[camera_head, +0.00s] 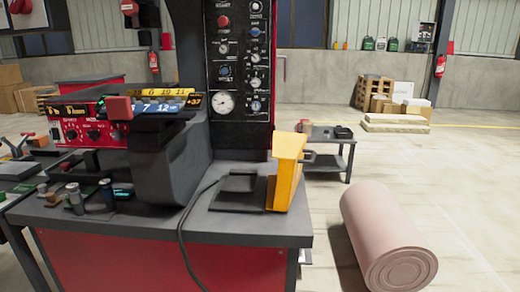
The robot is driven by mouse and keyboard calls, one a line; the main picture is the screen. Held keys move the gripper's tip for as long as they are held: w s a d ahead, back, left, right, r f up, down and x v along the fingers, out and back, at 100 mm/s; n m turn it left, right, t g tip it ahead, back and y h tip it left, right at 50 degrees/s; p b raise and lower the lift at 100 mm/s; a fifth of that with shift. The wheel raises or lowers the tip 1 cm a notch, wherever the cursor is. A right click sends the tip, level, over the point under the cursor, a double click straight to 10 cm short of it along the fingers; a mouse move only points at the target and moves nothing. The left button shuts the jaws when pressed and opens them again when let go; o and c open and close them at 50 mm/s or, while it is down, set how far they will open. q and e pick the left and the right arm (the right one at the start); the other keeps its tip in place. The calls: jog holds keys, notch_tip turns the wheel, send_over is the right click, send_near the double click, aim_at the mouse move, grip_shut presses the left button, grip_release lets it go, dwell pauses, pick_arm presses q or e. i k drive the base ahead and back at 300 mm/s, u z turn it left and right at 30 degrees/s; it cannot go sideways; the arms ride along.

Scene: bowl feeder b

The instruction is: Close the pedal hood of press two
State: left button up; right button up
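The yellow pedal hood (285,172) stands upright at the right end of a dark pedal base (240,191). The base lies on top of a grey and red bench. The flat dark base shows uncovered to the left of the hood, so the hood looks swung open. The press (240,70) behind it has a black panel with red and blue buttons and a gauge. I see no number on it that marks it as press two. Neither of my grippers is in view.
A black cable (183,225) runs from the base over the bench front. A red control box (85,128) and several small cylinders (75,197) are at the left. A pink roll (388,235) lies on the floor at the right. A low side table (335,145) stands behind the bench.

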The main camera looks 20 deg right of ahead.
aim_at(290, 148)
jog(key=z, duration=0.2)
jog(key=i, duration=1)
jog(key=z, duration=0.75)
